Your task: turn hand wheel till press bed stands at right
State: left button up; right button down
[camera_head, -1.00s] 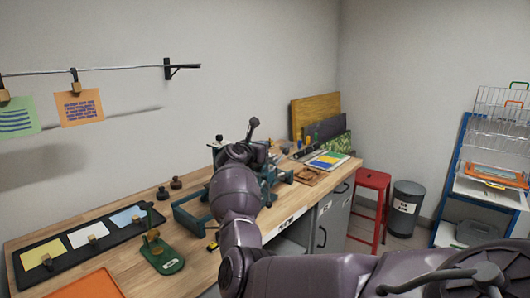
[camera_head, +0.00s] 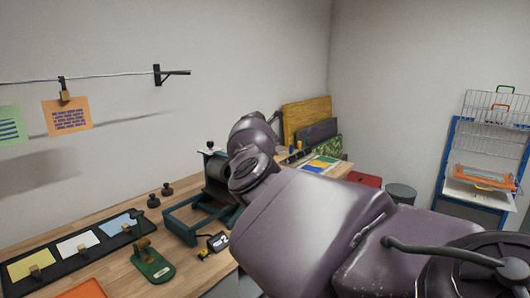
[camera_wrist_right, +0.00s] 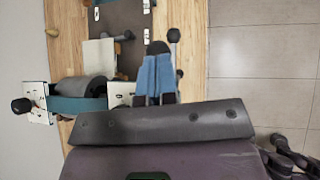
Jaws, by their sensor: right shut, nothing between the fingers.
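The press (camera_head: 180,226) has a teal frame and stands on the wooden bench; its left rails look empty. Its dark roller (camera_head: 215,190) shows beside my right arm, which covers the rest of the press in the head view. In the right wrist view the roller (camera_wrist_right: 85,90) lies left of my right gripper (camera_wrist_right: 157,70). That gripper's blue fingers are shut and empty, close to a dark round knob. A thin rod with a black knob (camera_wrist_right: 173,35) stands just beyond the fingers. A dark flat plate (camera_wrist_right: 122,18) beyond the roller may be the bed. The hand wheel cannot be clearly made out. My left gripper is not in view.
A green tool stand (camera_head: 151,262) and a black tray (camera_head: 75,245) with coloured cards are at the bench's left. Two dark knobs (camera_head: 154,201) stand behind the press. A red stool (camera_head: 366,179), bin (camera_head: 401,193) and blue rack (camera_head: 455,165) stand right.

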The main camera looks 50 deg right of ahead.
jog(key=shift+w+d+f+y, duration=0.1)
jog(key=shift+d+f+y, duration=0.1)
jog(key=shift+d+y, duration=0.15)
dwell(0.4)
